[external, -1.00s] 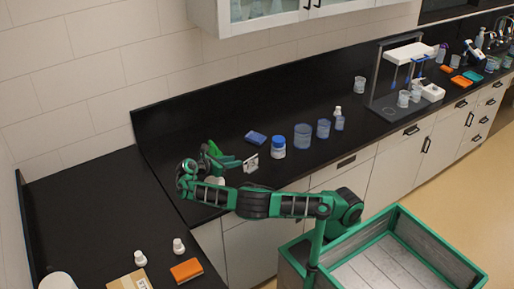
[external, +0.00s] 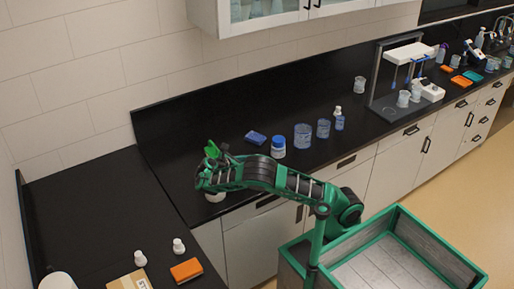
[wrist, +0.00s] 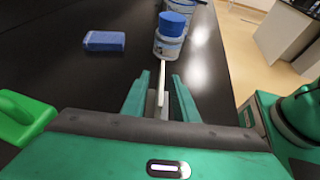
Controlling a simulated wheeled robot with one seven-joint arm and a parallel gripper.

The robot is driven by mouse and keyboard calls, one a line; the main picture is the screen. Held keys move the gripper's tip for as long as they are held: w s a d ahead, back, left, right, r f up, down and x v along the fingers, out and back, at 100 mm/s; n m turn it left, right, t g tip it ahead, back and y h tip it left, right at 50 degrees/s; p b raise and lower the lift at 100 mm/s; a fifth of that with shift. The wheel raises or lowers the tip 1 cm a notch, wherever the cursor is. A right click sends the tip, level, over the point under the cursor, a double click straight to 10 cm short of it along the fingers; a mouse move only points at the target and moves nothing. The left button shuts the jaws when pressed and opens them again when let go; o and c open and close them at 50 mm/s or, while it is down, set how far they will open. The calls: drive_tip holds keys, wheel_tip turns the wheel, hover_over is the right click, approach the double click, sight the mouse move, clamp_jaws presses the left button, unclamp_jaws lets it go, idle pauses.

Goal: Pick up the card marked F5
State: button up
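A thin white card (wrist: 162,70) stands upright in the wrist view, seen edge-on, so its marking cannot be read. My gripper (wrist: 160,78) is open, with one green finger on each side of the card. A gap shows between the card and each finger. In the external view my arm hides the card and most of the gripper.
A blue-capped jar (external: 278,147) stands just beyond the card; it also shows in the wrist view (wrist: 170,38). A blue box (external: 255,138) lies to its left. A green object (wrist: 22,117) is left of my gripper. Beakers (external: 302,136) stand farther right.

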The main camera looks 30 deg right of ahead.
drive_tip(key=shift+d, duration=0.1)
clamp_jaws()
drive_tip(key=shift+r, duration=0.1)
